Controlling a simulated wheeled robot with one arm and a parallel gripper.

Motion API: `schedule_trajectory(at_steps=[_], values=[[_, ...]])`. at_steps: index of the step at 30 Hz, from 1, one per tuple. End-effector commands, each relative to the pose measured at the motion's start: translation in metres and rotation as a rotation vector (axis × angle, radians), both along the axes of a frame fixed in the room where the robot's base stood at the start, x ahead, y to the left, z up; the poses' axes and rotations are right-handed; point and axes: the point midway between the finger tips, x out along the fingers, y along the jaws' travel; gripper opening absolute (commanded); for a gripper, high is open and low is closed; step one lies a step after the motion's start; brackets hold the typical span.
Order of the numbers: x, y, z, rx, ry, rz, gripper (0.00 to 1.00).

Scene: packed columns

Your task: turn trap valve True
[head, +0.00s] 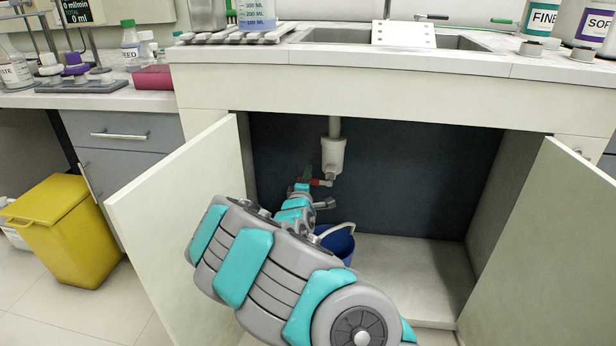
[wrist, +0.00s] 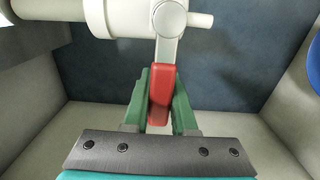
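The white trap (head: 333,155) hangs under the sink inside the open cabinet; its white body also fills the upper left of the wrist view (wrist: 95,14). The valve has a grey lever with a red grip (wrist: 162,88), which points down in the wrist view from a round pivot. The red grip shows small in the head view (head: 316,182). My gripper (wrist: 162,84) has its green fingers on both sides of the red grip, close against it, and looks shut on it. My arm hides part of the cabinet inside in the head view.
A blue bucket (head: 340,243) stands on the cabinet floor below the trap, partly behind my arm. The open left door (head: 175,215) and right door (head: 545,250) flank the opening. A yellow bin (head: 55,230) stands at left. The cabinet's right side is clear.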

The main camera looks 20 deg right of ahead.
Motion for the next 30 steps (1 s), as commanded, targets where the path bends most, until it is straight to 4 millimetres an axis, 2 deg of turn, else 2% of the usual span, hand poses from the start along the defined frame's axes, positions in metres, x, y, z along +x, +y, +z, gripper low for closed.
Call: schedule_trajectory(at_steps=[1,5,6,30], values=[[-0.0001,0.0001,-0.0003,0.001,0.001,0.000,0.16],[-0.0001,0.0001,-0.0004,0.001,0.001,0.000,0.01],[-0.0001,0.0001,-0.0004,0.001,0.001,0.000,0.00],[-0.0001,0.0000,-0.0008,0.001,0.002,0.000,0.00]])
